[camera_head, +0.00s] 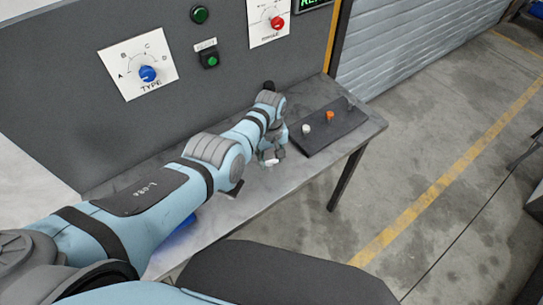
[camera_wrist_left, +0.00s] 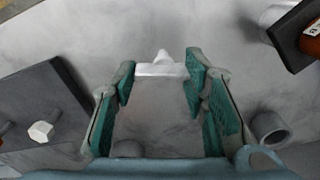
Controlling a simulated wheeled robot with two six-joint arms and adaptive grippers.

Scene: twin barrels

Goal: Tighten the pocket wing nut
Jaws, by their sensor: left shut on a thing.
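My left gripper (camera_head: 271,158) is low over the bench, beside the dark board. In the left wrist view its teal-padded fingers (camera_wrist_left: 160,80) are shut on a pale grey metal piece (camera_wrist_left: 162,67). The piece has a flat bar between the fingertips and a small rounded point on its far side. I cannot tell for certain whether it is the wing nut. In the head view only a small pale bit of it shows at the fingertips. No pocket can be made out. My right gripper is not in view.
The dark board (camera_head: 318,137) holds a white (camera_head: 306,129), an orange (camera_head: 329,117) and a grey piece (camera_head: 350,103). A grey hollow tube (camera_wrist_left: 268,130) and a labelled brown cylinder (camera_wrist_left: 311,38) lie right in the wrist view. A panel with knobs (camera_head: 148,74) stands behind the bench (camera_head: 298,168).

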